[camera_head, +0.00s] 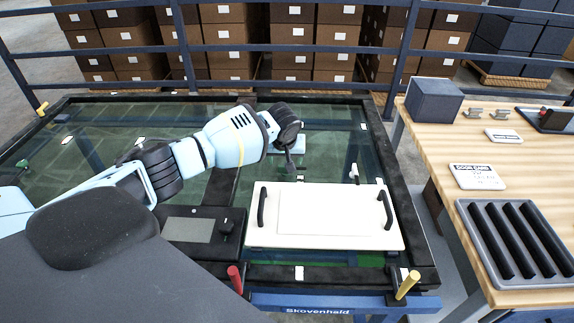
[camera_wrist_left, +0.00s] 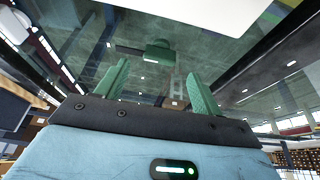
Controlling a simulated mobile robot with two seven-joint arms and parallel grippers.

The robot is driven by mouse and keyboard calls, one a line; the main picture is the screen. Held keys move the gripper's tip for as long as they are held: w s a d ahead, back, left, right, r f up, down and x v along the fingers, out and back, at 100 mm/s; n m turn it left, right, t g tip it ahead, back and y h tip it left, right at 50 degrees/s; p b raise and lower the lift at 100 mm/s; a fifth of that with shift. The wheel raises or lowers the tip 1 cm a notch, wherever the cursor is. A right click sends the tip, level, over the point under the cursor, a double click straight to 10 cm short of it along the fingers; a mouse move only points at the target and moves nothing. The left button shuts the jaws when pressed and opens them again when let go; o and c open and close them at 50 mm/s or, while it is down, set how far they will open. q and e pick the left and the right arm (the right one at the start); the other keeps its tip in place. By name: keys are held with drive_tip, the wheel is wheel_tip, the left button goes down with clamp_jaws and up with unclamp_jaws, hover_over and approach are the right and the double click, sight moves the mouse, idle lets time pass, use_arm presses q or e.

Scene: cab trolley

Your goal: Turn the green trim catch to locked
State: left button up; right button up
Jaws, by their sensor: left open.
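In the head view my left gripper (camera_head: 291,170) points down over the glass top, just behind the white panel (camera_head: 325,213). My right gripper is not in view.
The panel has two black handles (camera_head: 385,208). A control box with a screen (camera_head: 188,230) stands left of it. A red lever (camera_head: 235,279) and a yellow lever (camera_head: 408,284) are at the front edge. A wooden bench (camera_head: 450,220) with a black ribbed tray (camera_head: 484,212) is at right.

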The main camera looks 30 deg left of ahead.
use_arm(q)
drive_tip(key=shift+b+x, duration=0.5)
drive_tip(key=shift+x, duration=1.75)
drive_tip(key=c, duration=1)
